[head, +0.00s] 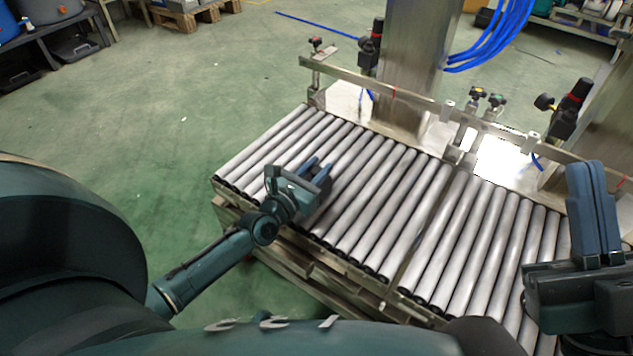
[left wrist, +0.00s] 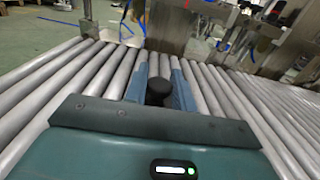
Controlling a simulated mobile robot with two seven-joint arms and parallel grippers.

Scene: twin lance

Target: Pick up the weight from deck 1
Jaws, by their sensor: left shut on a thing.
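The weight (left wrist: 159,89) is a small dark piece with a round top and a narrower dark part rising behind it. In the left wrist view it sits between the two blue fingers of my left gripper (left wrist: 159,76), which is shut on it over the rollers. In the head view my left gripper (head: 318,166) is low over the left part of the roller deck (head: 255,158), and the weight is mostly hidden there by the gripper. I cannot tell whether the weight touches the rollers. My right gripper (head: 592,168) is at the right edge, its blue fingers together and empty.
A metal side rail (head: 415,98) with clamps and dark fittings runs along the far side of the rollers. A steel column (head: 405,60) and blue hoses (head: 495,35) stand behind it. Green floor (head: 170,110) is open to the left.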

